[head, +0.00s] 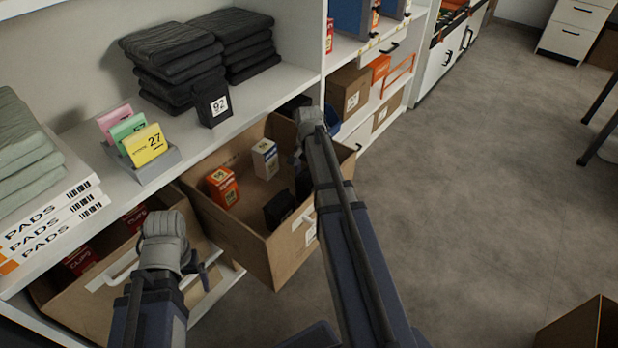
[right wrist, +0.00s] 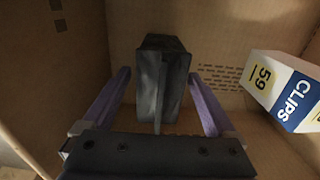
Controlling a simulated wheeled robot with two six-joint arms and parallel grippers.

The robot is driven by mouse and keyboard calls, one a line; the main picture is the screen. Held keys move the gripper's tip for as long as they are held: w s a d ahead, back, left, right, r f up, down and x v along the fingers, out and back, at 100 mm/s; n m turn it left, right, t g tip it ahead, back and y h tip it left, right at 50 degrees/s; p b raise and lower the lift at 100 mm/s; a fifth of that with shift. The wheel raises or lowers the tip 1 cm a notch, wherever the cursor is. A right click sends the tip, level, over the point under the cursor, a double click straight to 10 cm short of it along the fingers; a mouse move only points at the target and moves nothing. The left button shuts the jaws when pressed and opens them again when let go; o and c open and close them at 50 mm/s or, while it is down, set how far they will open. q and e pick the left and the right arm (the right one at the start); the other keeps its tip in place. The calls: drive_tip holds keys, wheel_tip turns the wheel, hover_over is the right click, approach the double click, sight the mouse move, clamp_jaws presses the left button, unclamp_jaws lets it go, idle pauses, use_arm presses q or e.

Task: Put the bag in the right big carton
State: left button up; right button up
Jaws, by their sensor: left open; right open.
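In the right wrist view a dark grey bag (right wrist: 160,80) stands between the spread fingers of my right gripper (right wrist: 159,78), with gaps at its sides. Cardboard walls surround it. In the head view the right big carton (head: 265,255) stands in the middle, open at the top, with a dark object (head: 278,208) inside that looks like the bag. My right forearm reaches over this carton and hides part of it. My left gripper (head: 198,268) is over the left carton (head: 100,305), open, its fingers mostly hidden by the wrist.
In the right carton are an orange box (head: 222,186) and a white box (head: 265,158). A CLIPS box (right wrist: 288,90) is right of my right gripper. A dark bag marked 92 (head: 213,102) stands on the shelf (head: 275,85) above.

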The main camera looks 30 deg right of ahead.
wheel_tip(320, 180, up, 12)
drive_tip(key=p, duration=1.2)
drive_tip(key=shift+r, duration=0.15)
idle(0.5)
